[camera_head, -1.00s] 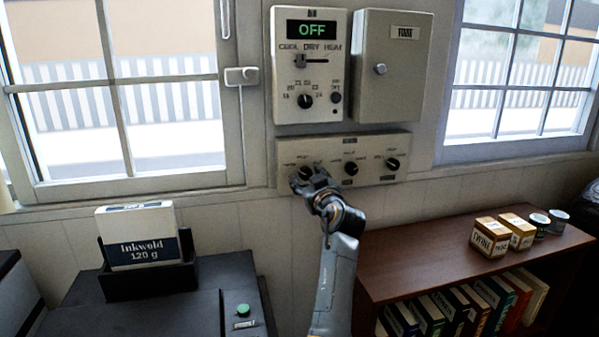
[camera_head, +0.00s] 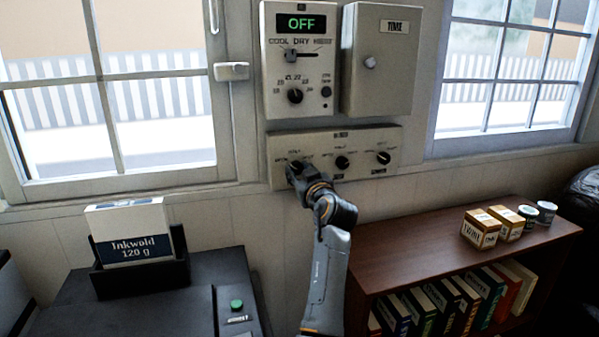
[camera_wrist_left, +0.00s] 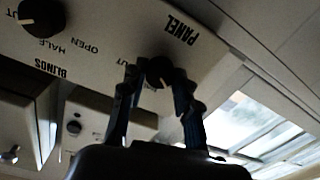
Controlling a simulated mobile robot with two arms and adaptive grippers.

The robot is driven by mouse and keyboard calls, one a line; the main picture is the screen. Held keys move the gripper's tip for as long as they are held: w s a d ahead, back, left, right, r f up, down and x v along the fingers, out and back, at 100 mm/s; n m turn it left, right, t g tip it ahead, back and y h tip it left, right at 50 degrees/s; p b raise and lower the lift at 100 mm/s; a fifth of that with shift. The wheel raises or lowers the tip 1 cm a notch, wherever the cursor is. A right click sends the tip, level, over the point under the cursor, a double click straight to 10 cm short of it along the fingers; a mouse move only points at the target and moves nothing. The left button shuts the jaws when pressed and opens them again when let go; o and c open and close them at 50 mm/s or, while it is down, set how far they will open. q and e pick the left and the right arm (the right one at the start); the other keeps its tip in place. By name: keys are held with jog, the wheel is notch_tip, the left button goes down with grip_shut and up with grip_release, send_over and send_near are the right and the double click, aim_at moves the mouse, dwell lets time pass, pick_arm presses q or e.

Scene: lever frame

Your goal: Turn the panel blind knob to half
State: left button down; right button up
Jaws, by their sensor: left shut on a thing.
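The panel blind knob (camera_head: 296,167) is the dark leftmost knob on the pale knob strip (camera_head: 322,176) under the wall controls. My left gripper (camera_head: 298,174) is at this knob, its fingers partly covering it. In the left wrist view, the two fingers of my left gripper (camera_wrist_left: 161,88) stand on either side of the dark panel blind knob (camera_wrist_left: 160,71), next to the word PANEL. The gripper is shut on it. The pointer's setting is hard to make out. My right gripper is not in view.
Two more knobs, the middle one (camera_head: 342,162) and the right one (camera_head: 384,158), share the strip. Above are a control box (camera_head: 298,70) reading OFF and a closed cabinet (camera_head: 385,80). A dark printer-like unit (camera_head: 190,305) and a wooden bookshelf (camera_head: 420,245) stand below.

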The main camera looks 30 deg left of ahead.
pick_arm(q)
jog(key=shift+r+m, duration=0.15)
jog(key=shift+m, duration=0.85)
jog(key=m, duration=0.2)
jog(key=shift+m+p, duration=0.4)
jog(key=m+p, duration=0.1)
jog(key=m, duration=0.3)
jog(key=shift+r+p, duration=0.1)
jog(key=shift+p, duration=0.2)
jog(key=shift+m+p, duration=0.55)
jog(key=shift+m, duration=0.75)
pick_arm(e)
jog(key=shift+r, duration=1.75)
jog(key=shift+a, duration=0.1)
pick_arm(q)
jog(key=c, duration=1.1)
grip_release()
jog(key=shift+o, duration=0.6)
jog(key=shift+w+f, duration=0.1)
jog(key=shift+f, duration=0.1)
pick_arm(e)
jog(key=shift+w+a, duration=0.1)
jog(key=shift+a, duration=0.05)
